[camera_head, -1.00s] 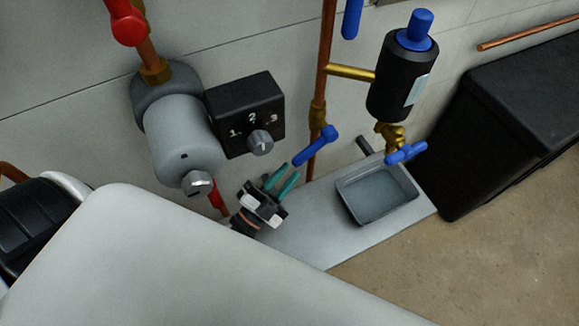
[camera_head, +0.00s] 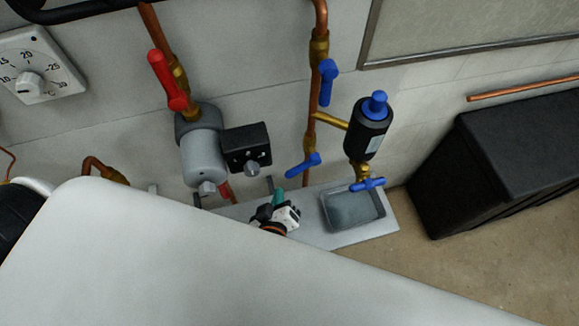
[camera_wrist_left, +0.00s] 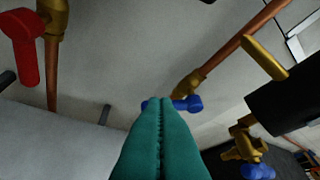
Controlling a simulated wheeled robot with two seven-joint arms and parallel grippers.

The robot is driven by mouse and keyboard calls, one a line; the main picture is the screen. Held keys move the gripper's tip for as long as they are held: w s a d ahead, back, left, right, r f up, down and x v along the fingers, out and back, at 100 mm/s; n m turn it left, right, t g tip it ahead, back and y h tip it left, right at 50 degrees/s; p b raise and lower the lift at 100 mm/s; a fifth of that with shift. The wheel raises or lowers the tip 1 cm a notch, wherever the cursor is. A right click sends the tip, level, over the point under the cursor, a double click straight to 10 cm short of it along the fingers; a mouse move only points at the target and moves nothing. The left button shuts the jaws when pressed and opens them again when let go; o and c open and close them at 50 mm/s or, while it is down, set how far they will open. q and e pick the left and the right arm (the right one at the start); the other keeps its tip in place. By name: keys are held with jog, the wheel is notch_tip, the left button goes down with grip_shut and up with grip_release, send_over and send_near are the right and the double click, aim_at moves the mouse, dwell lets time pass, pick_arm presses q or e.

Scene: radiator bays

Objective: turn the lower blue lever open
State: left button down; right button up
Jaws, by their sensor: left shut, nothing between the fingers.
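The lower blue lever (camera_head: 303,165) sits on a brass valve on the vertical copper pipe in the head view, slanting down to the left. An upper blue lever (camera_head: 328,82) hangs higher on the same pipe. My left gripper (camera_head: 279,193) is below and left of the lower lever, apart from it in the head view. Its teal fingers (camera_wrist_left: 157,103) are together with nothing between them. In the left wrist view the blue lever (camera_wrist_left: 188,104) shows just beyond and right of the fingertips, partly hidden; the depth gap is unclear. My right gripper is not in view.
A black cylinder with a blue cap (camera_head: 370,130) and a blue tap handle (camera_head: 367,185) stand right, above a grey tray (camera_head: 352,208). A red lever (camera_head: 167,80), grey pump (camera_head: 203,155) and black dial box (camera_head: 247,147) are left. A black bin (camera_head: 500,160) stands far right.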

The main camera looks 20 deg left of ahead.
pick_arm(q)
send_near(293, 169)
jog(key=w+a+r, duration=0.1)
jog(key=w+a, duration=0.2)
jog(key=w, duration=0.1)
jog(key=shift+w+d+f+b, duration=0.2)
jog(key=shift+w+d+f, duration=0.05)
jog(key=shift+f, duration=0.3)
jog(key=shift+w+d+f+b, duration=0.15)
jog(key=shift+w+d+f, duration=0.1)
jog(key=shift+f, duration=0.3)
jog(key=shift+w+d+f, duration=0.25)
jog(key=shift+w+f, duration=0.05)
jog(key=shift+f, duration=0.15)
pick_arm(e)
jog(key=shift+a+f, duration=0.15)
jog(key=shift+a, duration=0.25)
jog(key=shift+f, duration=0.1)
pick_arm(q)
jog(key=shift+f+n+h+b, duration=0.3)
jog(key=shift+n+h+b, duration=0.1)
jog(key=shift+b, duration=0.3)
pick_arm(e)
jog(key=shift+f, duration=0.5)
